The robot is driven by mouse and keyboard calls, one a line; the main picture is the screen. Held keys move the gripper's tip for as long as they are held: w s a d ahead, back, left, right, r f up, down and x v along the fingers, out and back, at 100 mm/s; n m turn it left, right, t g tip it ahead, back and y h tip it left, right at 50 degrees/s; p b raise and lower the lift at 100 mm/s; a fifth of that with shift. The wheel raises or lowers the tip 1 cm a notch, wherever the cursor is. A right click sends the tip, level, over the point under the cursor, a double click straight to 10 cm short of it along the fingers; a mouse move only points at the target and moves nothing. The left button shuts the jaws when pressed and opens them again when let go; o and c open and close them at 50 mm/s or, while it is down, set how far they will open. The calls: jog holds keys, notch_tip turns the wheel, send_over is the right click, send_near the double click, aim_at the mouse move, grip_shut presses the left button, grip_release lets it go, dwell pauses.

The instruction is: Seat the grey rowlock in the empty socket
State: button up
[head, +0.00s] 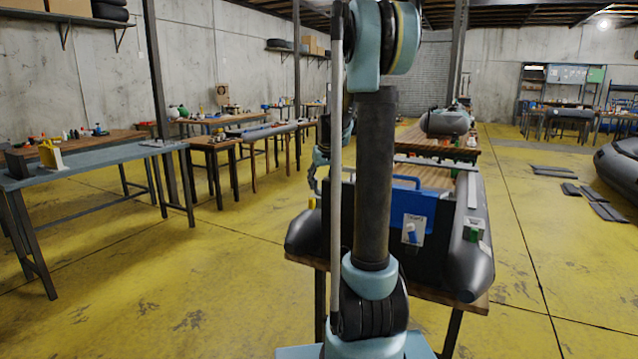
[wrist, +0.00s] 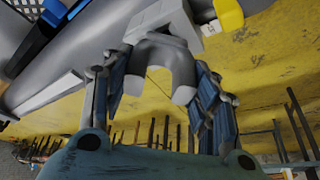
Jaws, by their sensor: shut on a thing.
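The grey rowlock (wrist: 170,55) is a U-shaped piece between the two fingers of my gripper (wrist: 163,72) in the wrist view. My gripper is shut on it, and its horns point towards the camera. Its base end is close to a light grey block (wrist: 158,14) on the boat's grey tube (wrist: 95,35). The rowlock hides the block's opening, so I cannot tell whether the stem is in a socket.
A yellow piece (wrist: 228,13) stands beside the block, close to one finger. On the boat's right tube a green piece (head: 473,234) sits in a pale mount. A blue box (head: 418,207) is at the boat's end. A grey table (head: 95,163) stands left; yellow floor lies between.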

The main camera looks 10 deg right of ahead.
jog(key=shift+f, duration=0.1)
jog(key=o, duration=1.2)
